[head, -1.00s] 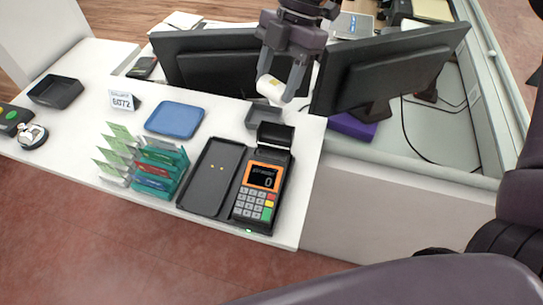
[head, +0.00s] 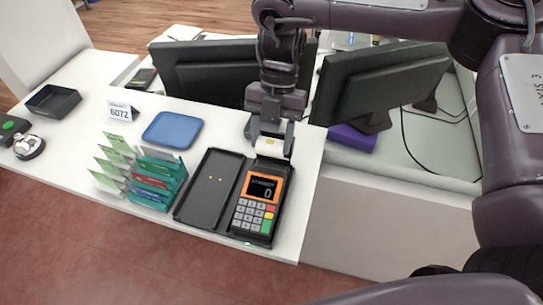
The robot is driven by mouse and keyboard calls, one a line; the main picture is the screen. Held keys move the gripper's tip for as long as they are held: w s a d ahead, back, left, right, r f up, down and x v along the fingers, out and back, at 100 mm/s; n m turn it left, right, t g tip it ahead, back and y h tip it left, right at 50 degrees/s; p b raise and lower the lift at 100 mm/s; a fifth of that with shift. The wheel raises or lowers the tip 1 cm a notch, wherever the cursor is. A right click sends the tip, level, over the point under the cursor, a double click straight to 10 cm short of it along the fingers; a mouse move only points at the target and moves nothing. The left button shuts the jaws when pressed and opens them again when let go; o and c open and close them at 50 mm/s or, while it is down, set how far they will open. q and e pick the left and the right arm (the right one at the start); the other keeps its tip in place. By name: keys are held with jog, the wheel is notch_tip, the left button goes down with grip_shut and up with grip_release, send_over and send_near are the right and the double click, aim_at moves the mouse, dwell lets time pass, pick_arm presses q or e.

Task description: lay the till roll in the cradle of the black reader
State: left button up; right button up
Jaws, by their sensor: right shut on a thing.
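The black reader (head: 258,207) stands near the right end of the white counter, with an orange-framed screen and a keypad. Its cradle is at its far end, mostly hidden by my right gripper and the roll. My right gripper (head: 270,146) points down over that end, shut on the white till roll (head: 269,147). The roll lies crosswise at the cradle; I cannot tell whether it touches it. My left gripper is not in view.
A black tray (head: 208,190) lies left of the reader. Teal and clear card racks (head: 158,180), a blue tray (head: 172,130) and a number sign (head: 121,111) stand further left. Two monitors (head: 383,86) stand close behind the gripper.

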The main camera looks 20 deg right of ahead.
aim_at(272, 155)
notch_tip(272, 155, down, 6)
jog(key=shift+r+p, duration=0.1)
jog(key=shift+p, duration=0.6)
jog(key=shift+f, duration=0.25)
jog(key=o, duration=1)
jog(key=shift+c, duration=0.2)
jog(key=b+v, duration=0.2)
jog(key=v, duration=0.3)
jog(key=shift+w, duration=0.1)
jog(key=p+v, duration=0.1)
jog(key=v, duration=0.6)
